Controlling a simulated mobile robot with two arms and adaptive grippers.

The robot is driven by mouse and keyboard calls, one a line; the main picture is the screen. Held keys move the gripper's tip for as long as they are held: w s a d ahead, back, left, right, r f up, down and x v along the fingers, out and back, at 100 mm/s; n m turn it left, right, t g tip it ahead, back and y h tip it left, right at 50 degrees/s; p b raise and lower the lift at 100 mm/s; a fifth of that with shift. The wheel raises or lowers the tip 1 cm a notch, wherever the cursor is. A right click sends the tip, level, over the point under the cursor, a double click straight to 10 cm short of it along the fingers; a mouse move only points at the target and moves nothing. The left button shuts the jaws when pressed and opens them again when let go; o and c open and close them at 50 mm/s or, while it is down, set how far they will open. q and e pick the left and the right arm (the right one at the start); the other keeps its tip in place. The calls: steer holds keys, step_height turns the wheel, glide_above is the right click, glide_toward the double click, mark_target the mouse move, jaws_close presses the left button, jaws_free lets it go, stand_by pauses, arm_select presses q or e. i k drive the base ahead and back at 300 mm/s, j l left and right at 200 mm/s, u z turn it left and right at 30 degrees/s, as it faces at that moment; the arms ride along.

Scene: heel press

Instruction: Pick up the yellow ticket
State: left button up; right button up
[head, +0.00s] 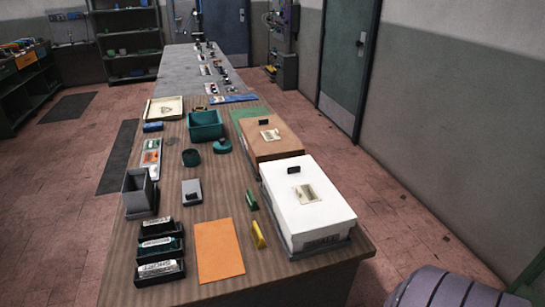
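A small, narrow yellow piece (259,234) lies on the wooden bench top (290,281), between a flat orange sheet (219,250) and a white box (310,204). It is the only small yellow piece near the front of the bench, but it is too small to read any marking on it. A small green piece (251,199) lies just behind it. Neither of my grippers is in view.
Black trays (160,270) with labelled items stand at the front left, with a grey bin (139,193) behind. A brown box (270,140) and teal tray (205,125) stand farther back. A dark ribbed object (445,288) is at the lower right.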

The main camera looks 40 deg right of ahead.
mark_target(259, 240)
steer(key=i+j+z, duration=0.2)
steer(key=j+z, duration=0.15)
steer(key=z, duration=0.15)
steer(key=i+j+z, duration=0.1)
steer(key=j+z, duration=0.35)
steer(key=i+j+z, duration=0.1)
steer(key=j+z, duration=0.85)
steer(key=k+j+z, duration=0.15)
steer(key=j+z, duration=0.2)
steer(key=z, duration=0.15)
